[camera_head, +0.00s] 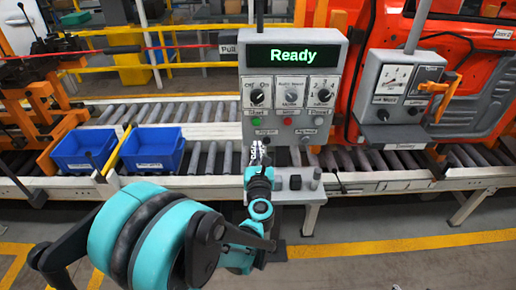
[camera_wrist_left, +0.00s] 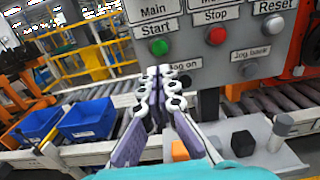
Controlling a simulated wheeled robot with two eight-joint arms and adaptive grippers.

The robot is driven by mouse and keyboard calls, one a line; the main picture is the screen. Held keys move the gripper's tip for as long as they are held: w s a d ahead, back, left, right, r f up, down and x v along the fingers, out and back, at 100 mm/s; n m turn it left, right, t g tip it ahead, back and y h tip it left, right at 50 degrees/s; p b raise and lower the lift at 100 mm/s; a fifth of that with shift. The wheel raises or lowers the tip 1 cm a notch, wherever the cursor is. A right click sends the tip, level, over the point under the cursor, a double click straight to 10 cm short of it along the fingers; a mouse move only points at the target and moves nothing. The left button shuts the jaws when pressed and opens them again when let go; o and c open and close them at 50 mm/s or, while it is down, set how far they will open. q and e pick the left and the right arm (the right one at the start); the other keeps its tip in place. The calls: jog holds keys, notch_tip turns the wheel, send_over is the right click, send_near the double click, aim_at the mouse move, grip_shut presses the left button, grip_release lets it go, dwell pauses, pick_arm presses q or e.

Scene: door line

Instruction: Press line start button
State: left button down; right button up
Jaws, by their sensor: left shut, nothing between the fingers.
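The control panel (camera_head: 294,94) stands at the centre and its screen reads "Ready". The green Start button (camera_head: 256,121) is on its lower left; in the left wrist view the green button (camera_wrist_left: 158,47) is clear under the label "Start". My left gripper (camera_head: 257,152) is shut and empty, pointing up at the panel's lower edge. In the left wrist view its fingertips (camera_wrist_left: 160,72) show just below the green button, near the partly hidden jog button; whether they touch the panel I cannot tell. My right gripper is not in view.
The red Stop button (camera_wrist_left: 217,36) and white Reset button (camera_wrist_left: 274,24) sit to the right of green. A grey shelf (camera_head: 290,190) with an orange and a black button juts below. Blue bins (camera_head: 152,148) stand on the conveyor; a second control box (camera_head: 396,96) is at right.

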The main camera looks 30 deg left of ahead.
aim_at(257, 123)
pick_arm(q)
jog(key=x, duration=1.1)
jog(key=shift+d+b, duration=0.1)
jog(key=shift+b, duration=0.3)
